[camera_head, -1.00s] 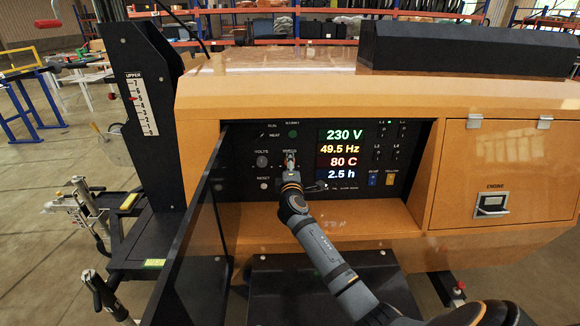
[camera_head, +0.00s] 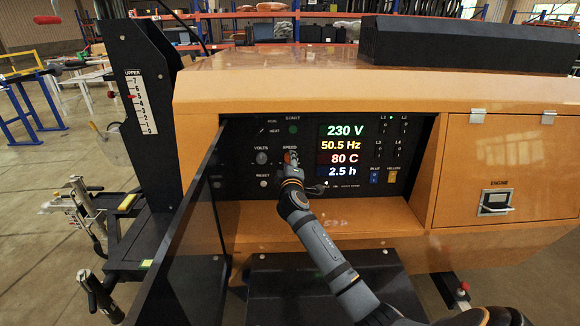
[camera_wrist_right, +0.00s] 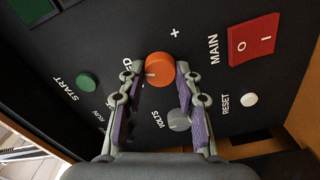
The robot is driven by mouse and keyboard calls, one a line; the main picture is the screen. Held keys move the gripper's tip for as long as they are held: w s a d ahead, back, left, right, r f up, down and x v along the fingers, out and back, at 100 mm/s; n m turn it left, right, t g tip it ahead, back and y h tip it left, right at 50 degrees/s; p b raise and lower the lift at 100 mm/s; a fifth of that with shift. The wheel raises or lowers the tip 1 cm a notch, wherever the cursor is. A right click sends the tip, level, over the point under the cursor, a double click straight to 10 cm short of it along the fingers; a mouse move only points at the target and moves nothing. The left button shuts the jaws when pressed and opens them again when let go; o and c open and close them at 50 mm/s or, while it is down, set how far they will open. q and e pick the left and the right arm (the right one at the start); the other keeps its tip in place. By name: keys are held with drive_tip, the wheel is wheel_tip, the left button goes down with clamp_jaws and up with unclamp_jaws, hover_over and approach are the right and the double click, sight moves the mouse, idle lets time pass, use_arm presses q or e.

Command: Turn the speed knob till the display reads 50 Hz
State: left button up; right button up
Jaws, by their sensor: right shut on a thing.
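The speed knob is orange-red and round in the right wrist view (camera_wrist_right: 160,67), with a pale pointer line on its face. My right gripper (camera_wrist_right: 157,78) has its two fingers on either side of the knob and is shut on it. In the head view the right gripper (camera_head: 291,162) reaches the black panel (camera_head: 240,190) and covers most of the knob. The display (camera_head: 342,146) shows 230 V, 50.5 Hz, 80 C and 2.5 h. My left gripper is not in view.
The volts knob (camera_wrist_right: 179,119) is grey and close beside the right gripper's finger. A green start button (camera_wrist_right: 86,82), a white reset button (camera_wrist_right: 249,99) and a red main switch (camera_wrist_right: 252,40) are nearby. An open dark door (camera_head: 185,240) stands left of the panel recess.

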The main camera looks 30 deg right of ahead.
drive_tip(key=o, duration=1.2)
drive_tip(key=shift+c, duration=0.2)
drive_tip(key=v, duration=1.2)
drive_tip(key=shift+d, duration=0.1)
